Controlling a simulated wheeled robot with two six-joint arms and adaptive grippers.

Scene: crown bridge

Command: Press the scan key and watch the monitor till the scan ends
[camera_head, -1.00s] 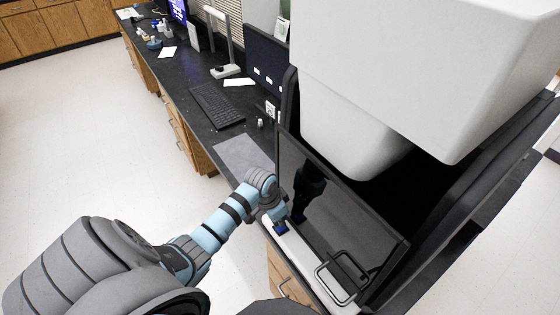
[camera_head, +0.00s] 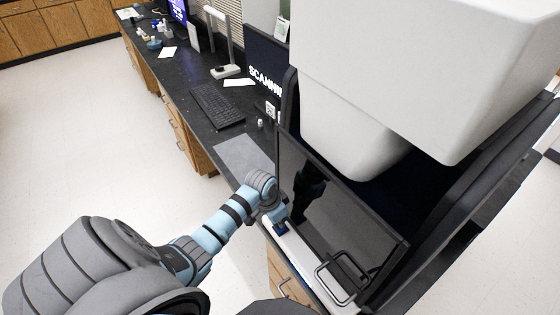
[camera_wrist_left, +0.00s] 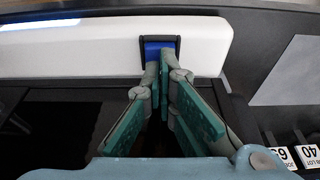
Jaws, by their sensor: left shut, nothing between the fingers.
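The scan key is a blue key (camera_wrist_left: 157,42) in a black frame on a white strip (camera_wrist_left: 80,48), seen in the left wrist view. It also shows in the head view (camera_head: 281,231), partly covered by my gripper. My left gripper (camera_wrist_left: 163,62) is shut and empty, its fingertips at the lower edge of the blue key, seemingly touching it. In the head view the left gripper (camera_head: 278,214) reaches down to the strip. The monitor (camera_head: 266,56) at the back of the bench shows white letters reading "SCANNIN"; the rest is hidden behind the machine. My right gripper is not in view.
A big white scanner housing (camera_head: 430,70) hangs at the right above a dark glass door (camera_head: 335,205) with a handle (camera_head: 340,282). A keyboard (camera_head: 217,104) and a grey mat (camera_head: 243,155) lie on the black bench. The floor at left is clear.

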